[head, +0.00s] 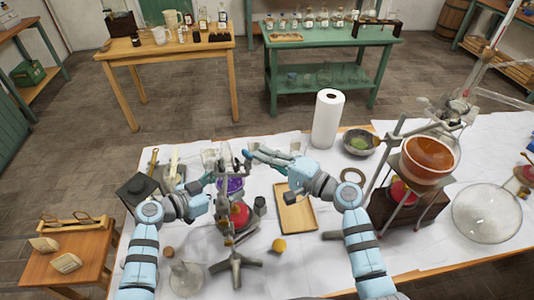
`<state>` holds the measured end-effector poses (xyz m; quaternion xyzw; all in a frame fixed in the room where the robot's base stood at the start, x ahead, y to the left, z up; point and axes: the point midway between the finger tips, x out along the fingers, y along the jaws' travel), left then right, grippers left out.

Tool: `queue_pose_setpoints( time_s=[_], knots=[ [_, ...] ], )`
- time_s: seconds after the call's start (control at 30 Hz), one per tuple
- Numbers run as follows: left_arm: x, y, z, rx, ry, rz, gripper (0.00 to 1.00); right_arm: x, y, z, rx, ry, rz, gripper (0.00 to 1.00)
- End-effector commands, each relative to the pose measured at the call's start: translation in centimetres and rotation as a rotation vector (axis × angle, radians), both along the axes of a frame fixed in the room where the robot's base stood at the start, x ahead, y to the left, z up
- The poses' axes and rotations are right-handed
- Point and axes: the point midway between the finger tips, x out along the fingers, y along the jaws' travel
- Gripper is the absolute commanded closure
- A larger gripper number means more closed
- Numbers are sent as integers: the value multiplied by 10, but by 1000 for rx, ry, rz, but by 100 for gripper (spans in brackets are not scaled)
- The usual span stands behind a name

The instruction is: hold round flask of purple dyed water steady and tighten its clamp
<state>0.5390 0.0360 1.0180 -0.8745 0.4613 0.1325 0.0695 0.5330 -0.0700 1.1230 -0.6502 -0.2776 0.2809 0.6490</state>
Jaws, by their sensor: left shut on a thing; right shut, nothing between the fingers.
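The round flask of purple dyed water (231,185) is held on a stand at the middle of the table, above a red round thing (239,213). The clamp (227,158) is at the flask's top, on the stand's upright; its screw is too small to make out. My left gripper (213,181) comes from the left and is shut on the flask's side, partly hiding it. My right gripper (250,158) is shut and empty, its tips just right of the clamp; I cannot tell whether they touch it.
A paper towel roll (327,118) and a grey bowl (360,142) stand behind.

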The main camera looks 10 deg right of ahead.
Motion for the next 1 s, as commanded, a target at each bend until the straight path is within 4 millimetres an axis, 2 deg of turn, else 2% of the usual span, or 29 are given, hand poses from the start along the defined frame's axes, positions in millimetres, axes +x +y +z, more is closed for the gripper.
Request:
queue_pose_setpoints(
  time_s=[0.6,0.8,1.0],
  knots=[
    [0,0,0,-1,-1,0,52,-14,6,2,5,-2,-59,100],
    [0,0,0,-1,-1,0,52,-21,11,2,5,-3,-176,100],
    [0,0,0,-1,-1,0,52,-25,14,2,4,-3,-182,100]
  ],
)
